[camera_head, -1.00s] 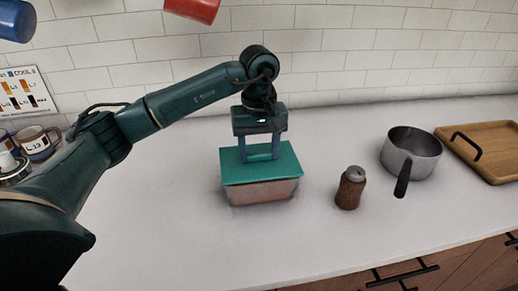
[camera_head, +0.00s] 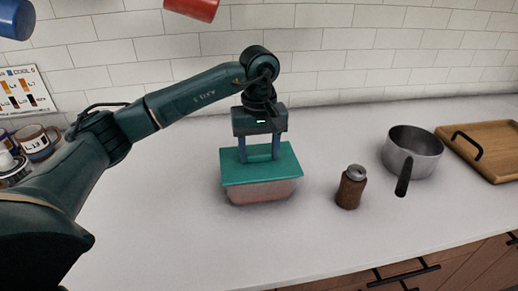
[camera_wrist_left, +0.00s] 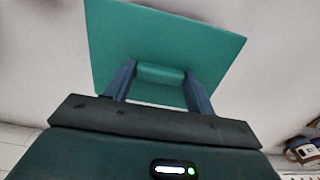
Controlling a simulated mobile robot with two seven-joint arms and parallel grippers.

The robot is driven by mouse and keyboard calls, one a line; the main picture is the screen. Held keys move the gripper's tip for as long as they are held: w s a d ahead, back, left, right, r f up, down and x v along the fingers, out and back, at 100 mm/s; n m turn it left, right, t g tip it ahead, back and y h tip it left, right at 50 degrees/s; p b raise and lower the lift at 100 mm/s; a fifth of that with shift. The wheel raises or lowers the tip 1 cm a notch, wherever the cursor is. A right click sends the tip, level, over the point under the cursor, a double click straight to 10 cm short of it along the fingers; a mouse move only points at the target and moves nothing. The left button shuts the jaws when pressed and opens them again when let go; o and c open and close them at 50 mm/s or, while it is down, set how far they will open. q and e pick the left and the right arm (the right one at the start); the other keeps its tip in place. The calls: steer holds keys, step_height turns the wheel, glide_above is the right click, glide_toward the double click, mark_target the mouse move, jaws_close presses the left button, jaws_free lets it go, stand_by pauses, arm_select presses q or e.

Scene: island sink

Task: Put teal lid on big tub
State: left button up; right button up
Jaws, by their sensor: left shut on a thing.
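The teal lid (camera_head: 232,173) lies over the top of the big tub (camera_head: 262,191), a clear tub with pinkish contents on the counter. The lid looks level and about lined up with the tub's rim; I cannot tell whether it is fully seated. My left gripper (camera_head: 260,158) points down from above and is shut on the lid's raised handle. In the left wrist view the lid (camera_wrist_left: 190,45) fills the space beyond the fingers (camera_wrist_left: 160,80), with its handle between them, and hides the tub. My right gripper is not in view.
A brown shaker jar (camera_head: 351,188) stands right of the tub. A steel saucepan (camera_head: 412,152) and a wooden tray (camera_head: 492,150) are farther right. Mugs (camera_head: 38,142) are at the far left. The counter (camera_head: 200,245) in front is clear.

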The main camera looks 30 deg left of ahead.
mark_target(259, 154)
arm_select(q)
steer(key=shift+f, duration=0.1)
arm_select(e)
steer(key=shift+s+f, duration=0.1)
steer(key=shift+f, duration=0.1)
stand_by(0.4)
arm_select(q)
steer(key=o, duration=1)
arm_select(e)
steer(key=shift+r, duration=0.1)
arm_select(q)
steer(key=shift+o, duration=0.2)
steer(key=shift+r, duration=0.3)
step_height(259, 154, up, 13)
steer(key=shift+f, duration=0.2)
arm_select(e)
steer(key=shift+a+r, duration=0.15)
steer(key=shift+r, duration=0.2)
